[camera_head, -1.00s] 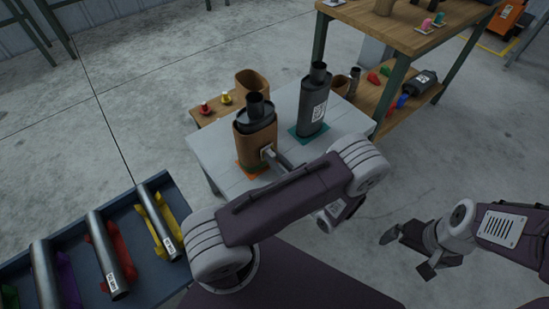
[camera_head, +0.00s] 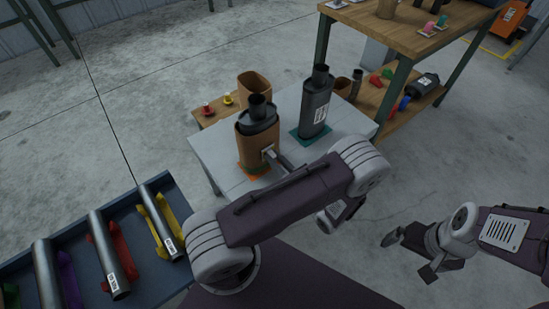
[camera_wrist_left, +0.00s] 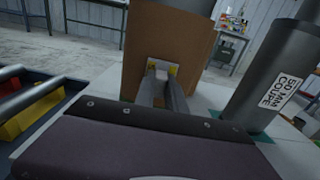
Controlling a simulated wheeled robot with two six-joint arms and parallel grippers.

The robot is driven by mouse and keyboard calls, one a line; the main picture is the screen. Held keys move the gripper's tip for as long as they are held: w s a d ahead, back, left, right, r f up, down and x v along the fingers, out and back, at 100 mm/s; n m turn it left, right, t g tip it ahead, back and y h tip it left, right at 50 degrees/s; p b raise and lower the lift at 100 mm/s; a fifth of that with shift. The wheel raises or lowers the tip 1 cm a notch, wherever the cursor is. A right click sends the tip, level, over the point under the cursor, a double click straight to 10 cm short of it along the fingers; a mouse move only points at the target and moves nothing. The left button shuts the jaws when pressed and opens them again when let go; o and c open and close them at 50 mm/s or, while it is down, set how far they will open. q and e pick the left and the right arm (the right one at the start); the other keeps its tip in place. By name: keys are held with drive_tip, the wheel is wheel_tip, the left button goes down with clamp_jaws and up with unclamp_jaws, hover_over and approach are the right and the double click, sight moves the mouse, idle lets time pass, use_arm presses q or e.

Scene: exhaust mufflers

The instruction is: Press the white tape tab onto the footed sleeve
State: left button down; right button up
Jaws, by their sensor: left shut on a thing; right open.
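A brown sleeve (camera_head: 252,147) stands upright around a dark muffler (camera_head: 258,110) on an orange mat (camera_head: 253,177) on the grey table. It fills the middle of the left wrist view (camera_wrist_left: 140,45). The small white tape tab (camera_head: 266,152) is at the sleeve's near right face. My left gripper (camera_head: 272,155) is shut on the tab and reaches the sleeve's face; the wrist view shows its fingers (camera_wrist_left: 163,73) there, with a pale yellowish patch around their tips. My right gripper (camera_head: 433,267) is open and empty, at the lower right, away from the table.
A second dark muffler (camera_head: 314,105) with a label stands on a teal mat (camera_head: 298,136), right of the sleeve. An empty brown sleeve (camera_head: 252,85) stands behind. A blue tray (camera_head: 80,249) with pipes is at the left; a wooden shelf (camera_head: 395,38) is at the back right.

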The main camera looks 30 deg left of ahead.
use_arm(q)
drive_tip(key=v, duration=0.6)
drive_tip(key=shift+s+d, duration=0.15)
drive_tip(key=shift+d, duration=0.15)
idle(0.3)
idle(0.4)
drive_tip(key=b+x, duration=0.1)
drive_tip(key=x, duration=0.3)
drive_tip(key=shift+a+b, duration=0.35)
drive_tip(key=shift+a, duration=0.05)
drive_tip(key=shift+w+a, duration=0.4)
drive_tip(key=shift+a, duration=0.25)
drive_tip(key=shift+w+a, duration=0.15)
drive_tip(key=shift+a, duration=0.25)
drive_tip(key=shift+d+p, duration=0.15)
drive_tip(key=shift+p, duration=0.15)
idle(0.7)
